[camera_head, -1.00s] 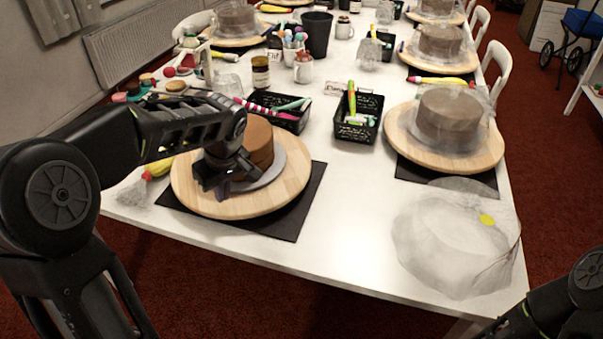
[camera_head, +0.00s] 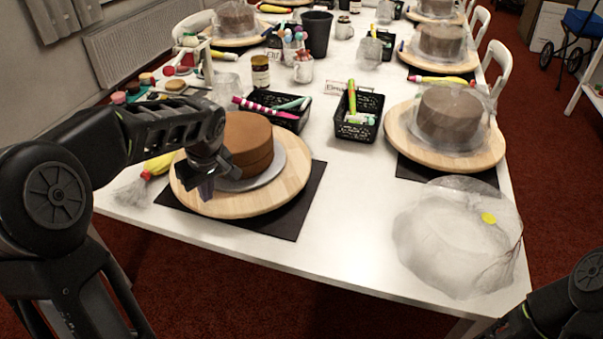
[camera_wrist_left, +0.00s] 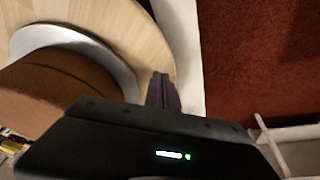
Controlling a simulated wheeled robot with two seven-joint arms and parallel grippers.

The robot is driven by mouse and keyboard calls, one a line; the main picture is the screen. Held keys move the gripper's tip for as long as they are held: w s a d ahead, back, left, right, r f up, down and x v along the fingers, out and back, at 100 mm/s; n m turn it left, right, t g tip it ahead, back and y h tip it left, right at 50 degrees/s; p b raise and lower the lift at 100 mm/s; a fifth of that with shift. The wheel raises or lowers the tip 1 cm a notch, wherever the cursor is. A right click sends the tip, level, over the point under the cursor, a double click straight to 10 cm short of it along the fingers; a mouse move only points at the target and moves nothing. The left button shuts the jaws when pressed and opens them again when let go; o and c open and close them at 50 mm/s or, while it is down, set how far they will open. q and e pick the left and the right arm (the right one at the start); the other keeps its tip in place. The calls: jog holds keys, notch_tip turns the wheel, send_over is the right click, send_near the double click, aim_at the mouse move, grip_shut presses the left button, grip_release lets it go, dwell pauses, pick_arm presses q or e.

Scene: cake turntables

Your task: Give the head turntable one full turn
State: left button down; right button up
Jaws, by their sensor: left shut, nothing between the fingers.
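The near turntable (camera_head: 240,207), a round wooden disc on a dark mat (camera_head: 300,205), stands at the table's near left end. A brown cake (camera_head: 249,142) sits on it on a grey round board (camera_head: 282,165). My left gripper (camera_head: 206,190) is shut and empty, pointing down over the disc's left front part, beside the cake. In the left wrist view the shut fingers (camera_wrist_left: 162,92) show over the disc's edge (camera_wrist_left: 140,30). I cannot tell whether the fingertips touch the wood. My right gripper is out of view; only part of that arm shows.
A crumpled clear plastic cover (camera_head: 455,245) lies at the table's near right corner. A second turntable (camera_head: 480,158) with a wrapped cake stands at right. Black baskets (camera_head: 357,115) hold tools behind. The table's front middle is clear.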

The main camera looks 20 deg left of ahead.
aim_at(260, 202)
pick_arm(q)
jog(key=shift+f+b, duration=0.65)
jog(key=shift+f, duration=0.3)
jog(key=shift+r, duration=0.1)
jog(key=shift+w+d, duration=0.25)
jog(key=shift+d, duration=0.8)
jog(key=shift+w+d, duration=0.2)
jog(key=shift+d, duration=0.8)
jog(key=shift+w+d, duration=0.25)
jog(key=shift+d, duration=0.8)
jog(key=shift+w+d, duration=0.6)
jog(key=shift+d, duration=0.3)
jog(key=shift+w+d, duration=0.55)
jog(key=shift+d, duration=0.3)
jog(key=shift+w+d, duration=0.6)
jog(key=shift+d, duration=0.3)
